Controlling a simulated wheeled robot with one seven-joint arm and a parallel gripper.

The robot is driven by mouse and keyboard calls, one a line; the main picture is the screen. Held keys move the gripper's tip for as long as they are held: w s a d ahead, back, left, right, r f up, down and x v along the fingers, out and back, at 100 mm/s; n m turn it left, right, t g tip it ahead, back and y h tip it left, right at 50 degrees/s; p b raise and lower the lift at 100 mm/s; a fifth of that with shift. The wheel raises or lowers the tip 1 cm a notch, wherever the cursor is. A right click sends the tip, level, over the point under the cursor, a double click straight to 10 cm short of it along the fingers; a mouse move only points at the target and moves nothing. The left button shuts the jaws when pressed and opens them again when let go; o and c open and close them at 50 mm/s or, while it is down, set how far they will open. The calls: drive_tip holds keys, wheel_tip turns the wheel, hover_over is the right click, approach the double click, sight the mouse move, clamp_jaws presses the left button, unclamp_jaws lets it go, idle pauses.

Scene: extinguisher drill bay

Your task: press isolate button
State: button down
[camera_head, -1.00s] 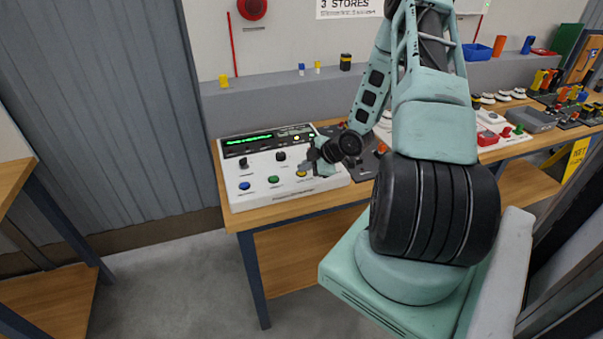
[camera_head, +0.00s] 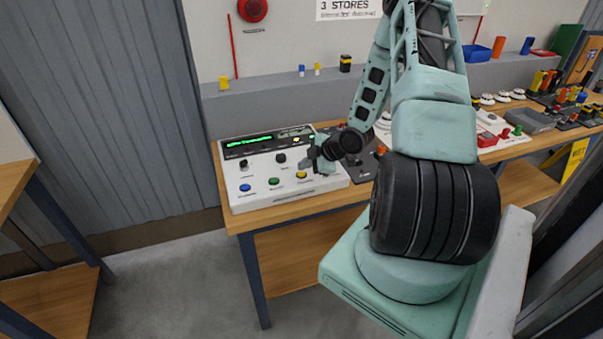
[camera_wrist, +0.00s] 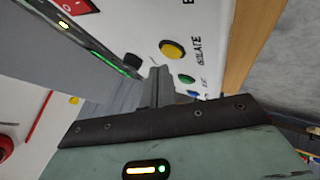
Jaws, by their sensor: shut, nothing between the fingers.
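The white control panel (camera_head: 285,195) stands on the bench. Its front row has a blue button (camera_head: 244,187), a green button (camera_head: 274,181) and a yellow button (camera_head: 301,174). In the wrist view the word ISOLATE is printed beside the yellow button (camera_wrist: 172,49); the green button (camera_wrist: 187,79) and part of the blue button (camera_wrist: 193,93) show below it. My gripper (camera_head: 313,158) is shut and empty, just above and to the right of the yellow button in the head view. Its fingers (camera_wrist: 155,85) show in the wrist view, apart from the yellow button.
Black knobs (camera_head: 281,157) sit behind the buttons, below a display with green text (camera_head: 250,142). More devices crowd the bench to the right, including a red one (camera_head: 486,139). A grey ledge (camera_head: 270,98) runs behind. The floor in front is clear.

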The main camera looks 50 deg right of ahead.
sight(305, 175)
wheel_tip(305, 175, up, 5)
drive_tip(key=p, duration=0.4)
idle(1.1)
